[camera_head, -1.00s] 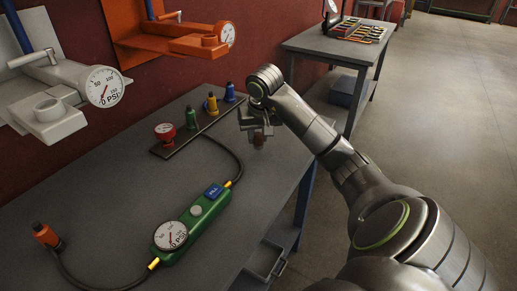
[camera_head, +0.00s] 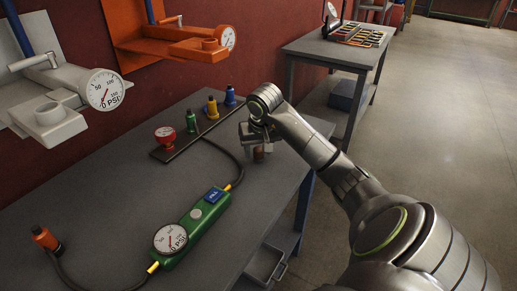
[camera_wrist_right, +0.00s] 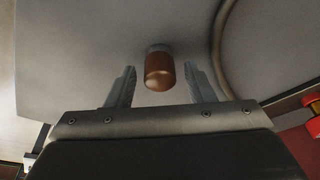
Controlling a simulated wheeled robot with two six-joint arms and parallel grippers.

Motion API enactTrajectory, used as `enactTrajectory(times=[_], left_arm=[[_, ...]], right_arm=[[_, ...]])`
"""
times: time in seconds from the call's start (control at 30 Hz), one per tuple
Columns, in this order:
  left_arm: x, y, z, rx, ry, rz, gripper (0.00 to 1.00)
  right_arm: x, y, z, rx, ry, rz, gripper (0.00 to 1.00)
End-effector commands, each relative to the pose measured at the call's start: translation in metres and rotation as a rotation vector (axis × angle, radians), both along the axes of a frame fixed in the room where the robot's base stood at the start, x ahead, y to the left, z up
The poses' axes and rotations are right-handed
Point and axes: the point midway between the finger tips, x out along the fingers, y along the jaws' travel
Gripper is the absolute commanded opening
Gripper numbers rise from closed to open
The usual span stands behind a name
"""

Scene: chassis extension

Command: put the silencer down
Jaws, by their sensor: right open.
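The silencer (camera_head: 259,153) is a small brown, copper-coloured cylinder with a grey end. In the head view it is low over or on the grey bench top, near its right edge, partly hidden by my right gripper (camera_head: 259,146). In the right wrist view the silencer (camera_wrist_right: 159,70) lies between the two fingers of the right gripper (camera_wrist_right: 160,85). The fingers are open, with a visible gap on both sides of it. I cannot tell for certain whether its base touches the bench. My left gripper is not in view.
The bench (camera_head: 110,205) holds a green gauge box (camera_head: 192,228) with a hose, an orange fitting (camera_head: 46,238), and a rail with a red gauge (camera_head: 165,133) and green, yellow and blue fittings. Wall gauges (camera_head: 104,90) hang at left. A second table (camera_head: 320,50) stands behind.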

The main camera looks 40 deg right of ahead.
Motion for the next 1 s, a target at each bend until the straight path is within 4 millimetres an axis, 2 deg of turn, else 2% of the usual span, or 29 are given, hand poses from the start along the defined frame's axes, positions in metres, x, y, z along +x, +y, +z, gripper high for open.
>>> enactTrajectory(times=[0.27,0.4,0.57,1.0], left_arm=[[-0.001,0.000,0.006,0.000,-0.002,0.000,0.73],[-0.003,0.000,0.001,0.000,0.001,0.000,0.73],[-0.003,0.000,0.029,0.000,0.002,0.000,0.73],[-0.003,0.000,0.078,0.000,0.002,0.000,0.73]], right_arm=[[0.000,0.000,0.008,-0.001,-0.002,0.000,0.48],[-0.007,0.004,0.034,-0.005,-0.006,0.001,0.48],[-0.016,0.008,0.069,-0.001,-0.002,0.001,0.48],[-0.028,0.015,0.110,0.000,0.000,0.000,0.48]])
